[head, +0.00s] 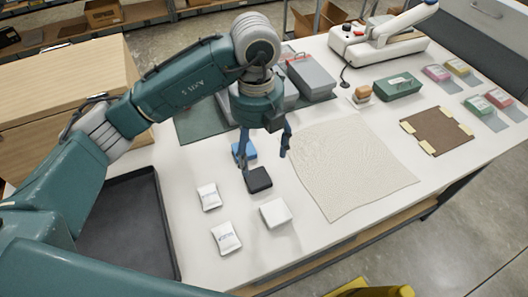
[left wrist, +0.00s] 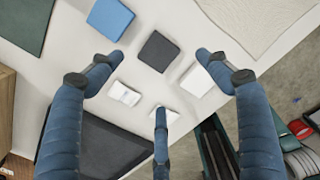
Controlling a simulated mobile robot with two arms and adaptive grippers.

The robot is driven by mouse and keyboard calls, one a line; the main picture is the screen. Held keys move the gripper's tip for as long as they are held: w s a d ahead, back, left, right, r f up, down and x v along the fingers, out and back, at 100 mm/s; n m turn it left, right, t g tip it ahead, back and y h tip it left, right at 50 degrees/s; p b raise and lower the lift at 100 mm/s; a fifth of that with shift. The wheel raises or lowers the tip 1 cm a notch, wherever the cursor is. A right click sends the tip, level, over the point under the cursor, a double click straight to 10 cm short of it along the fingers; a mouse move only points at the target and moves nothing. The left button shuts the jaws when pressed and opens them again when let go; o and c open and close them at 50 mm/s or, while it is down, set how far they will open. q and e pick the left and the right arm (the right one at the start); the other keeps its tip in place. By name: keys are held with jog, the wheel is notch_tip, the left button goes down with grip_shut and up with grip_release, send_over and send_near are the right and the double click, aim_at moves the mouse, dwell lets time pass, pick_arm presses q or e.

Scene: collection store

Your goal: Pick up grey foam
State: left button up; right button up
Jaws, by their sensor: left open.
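The grey foam is a dark grey, nearly black square block (head: 258,180) lying flat on the white table; it also shows at the top centre of the left wrist view (left wrist: 158,51). My left gripper (head: 266,157) is open and empty above the table, close to the block. In the left wrist view its fingers (left wrist: 160,75) are spread, with the block ahead of them and apart from them. My right gripper is not in view.
A blue block (head: 247,154), a white block (head: 275,213) and white packets (head: 208,196) (head: 225,237) lie near the foam. A cream cloth (head: 345,165) is to the right. A black tray (head: 125,230) is at left, grey boxes (head: 312,79) behind.

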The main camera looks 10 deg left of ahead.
aim_at(257, 177)
pick_arm(q)
jog(key=f, duration=0.2)
jog(key=s+f+p, duration=0.1)
jog(key=shift+s+f, duration=0.1)
jog(key=shift+f, duration=0.95)
jog(key=f+p, duration=0.1)
jog(key=f, duration=0.1)
jog(key=w+f+p, duration=0.1)
jog(key=f, duration=0.1)
jog(key=shift+a+f+p, duration=0.2)
jog(key=shift+p, duration=0.15)
jog(key=shift+f, duration=0.35)
jog(key=shift+c, duration=0.6)
jog(key=c, duration=0.7)
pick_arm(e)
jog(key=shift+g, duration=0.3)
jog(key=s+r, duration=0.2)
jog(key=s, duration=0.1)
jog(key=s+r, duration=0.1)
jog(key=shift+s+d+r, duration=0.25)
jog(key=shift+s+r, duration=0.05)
